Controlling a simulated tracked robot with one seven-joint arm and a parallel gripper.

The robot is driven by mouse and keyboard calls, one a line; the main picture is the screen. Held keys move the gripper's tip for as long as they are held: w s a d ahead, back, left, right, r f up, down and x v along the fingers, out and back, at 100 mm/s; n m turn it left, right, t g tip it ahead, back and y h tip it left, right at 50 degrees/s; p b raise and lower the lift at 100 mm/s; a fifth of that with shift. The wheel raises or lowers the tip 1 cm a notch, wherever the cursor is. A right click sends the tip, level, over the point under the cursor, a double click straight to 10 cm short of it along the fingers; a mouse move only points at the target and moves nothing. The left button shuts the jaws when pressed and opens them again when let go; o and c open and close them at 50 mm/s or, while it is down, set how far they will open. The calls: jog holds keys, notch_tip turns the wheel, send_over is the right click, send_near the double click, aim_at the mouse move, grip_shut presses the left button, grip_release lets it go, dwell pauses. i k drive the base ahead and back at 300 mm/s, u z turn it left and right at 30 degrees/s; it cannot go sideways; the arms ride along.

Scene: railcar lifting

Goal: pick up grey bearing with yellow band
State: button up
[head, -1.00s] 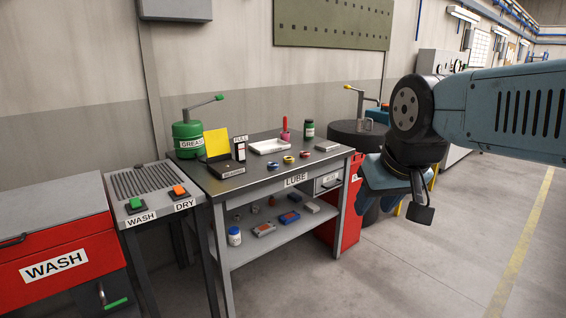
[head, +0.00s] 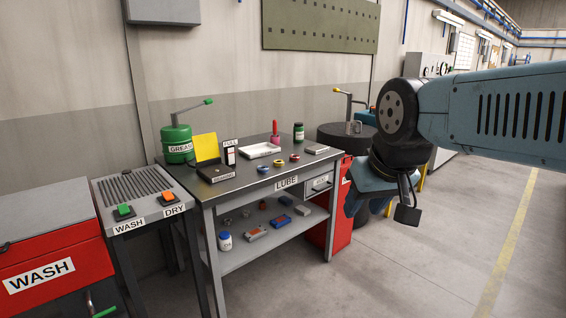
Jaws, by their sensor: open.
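The grey bearing with a yellow band (head: 279,163) is a small ring on the dark top of the LUBE bench (head: 240,186). It sits between a blue-banded ring (head: 263,170) and a red-banded ring (head: 294,158), apart from both. My gripper (head: 384,207) hangs at the right of the picture, beyond the bench's right end in the view and well away from the bearing. It points downward and is open, with nothing seen in it. Part of it is hidden by its own body.
The bench top also holds a white tray (head: 262,153), a pink-red bottle (head: 275,133), a green jar (head: 298,132) and a green GREASE pump (head: 178,146). A lower shelf (head: 245,254) carries several parts. Open floor lies at the right.

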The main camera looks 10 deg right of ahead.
aim_at(277, 164)
jog(key=u, duration=0.05)
jog(key=k, duration=1)
jog(key=z, duration=0.6)
jog(key=i, duration=2.5)
jog(key=u, duration=0.9)
jog(key=k, duration=0.85)
jog(key=u, duration=0.05)
